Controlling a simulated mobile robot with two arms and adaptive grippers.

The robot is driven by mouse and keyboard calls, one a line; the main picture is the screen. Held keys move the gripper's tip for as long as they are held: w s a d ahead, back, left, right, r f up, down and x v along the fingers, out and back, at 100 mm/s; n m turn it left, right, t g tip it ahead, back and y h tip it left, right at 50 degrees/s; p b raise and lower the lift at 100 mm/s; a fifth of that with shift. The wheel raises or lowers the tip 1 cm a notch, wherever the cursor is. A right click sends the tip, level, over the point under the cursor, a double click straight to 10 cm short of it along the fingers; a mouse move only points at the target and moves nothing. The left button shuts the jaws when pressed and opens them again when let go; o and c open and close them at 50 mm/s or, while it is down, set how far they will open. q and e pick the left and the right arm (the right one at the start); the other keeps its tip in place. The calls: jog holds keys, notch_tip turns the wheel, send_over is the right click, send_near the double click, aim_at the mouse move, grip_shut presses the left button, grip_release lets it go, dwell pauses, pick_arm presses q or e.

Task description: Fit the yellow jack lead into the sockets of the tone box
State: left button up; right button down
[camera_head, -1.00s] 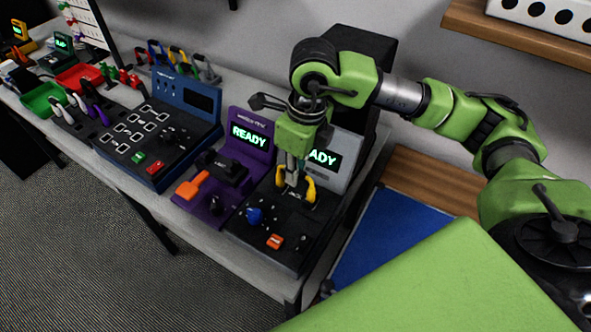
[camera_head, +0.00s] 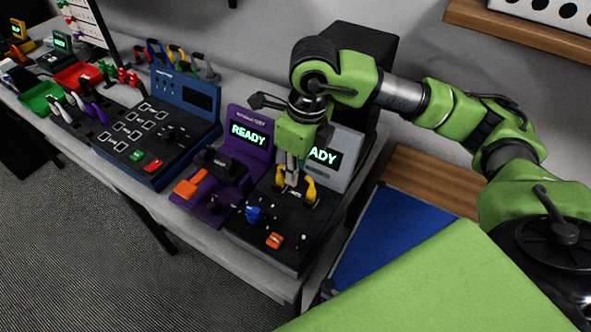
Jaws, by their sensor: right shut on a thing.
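The tone box (camera_head: 282,237) is the black-topped unit with a grey upright panel (camera_head: 347,150) at the right end of the table; its screen is partly covered by my right arm. The yellow jack lead (camera_head: 309,190) is at the upper part of the box's black top, with yellow plug bodies on both sides of the fingers. My right gripper (camera_head: 291,184) points down and is shut on the lead. I cannot tell whether the plug tips are fully in the sockets. My left gripper is not in view.
A purple unit (camera_head: 249,133) with a READY screen and an orange part (camera_head: 190,187) stands just left. Beyond it are a blue unit (camera_head: 187,93), a red tray (camera_head: 78,77), a green tray (camera_head: 41,97) and several hanging leads. A wooden shelf (camera_head: 520,45) is at upper right.

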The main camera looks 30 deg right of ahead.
jog(key=shift+f+b, duration=0.15)
jog(key=shift+b, duration=0.25)
dwell(0.4)
dwell(0.4)
jog(key=c, duration=2)
grip_release()
jog(key=o, duration=0.6)
jog(key=shift+c, duration=0.2)
jog(key=shift+r+p, duration=2.35)
jog(key=shift+r, duration=1.7)
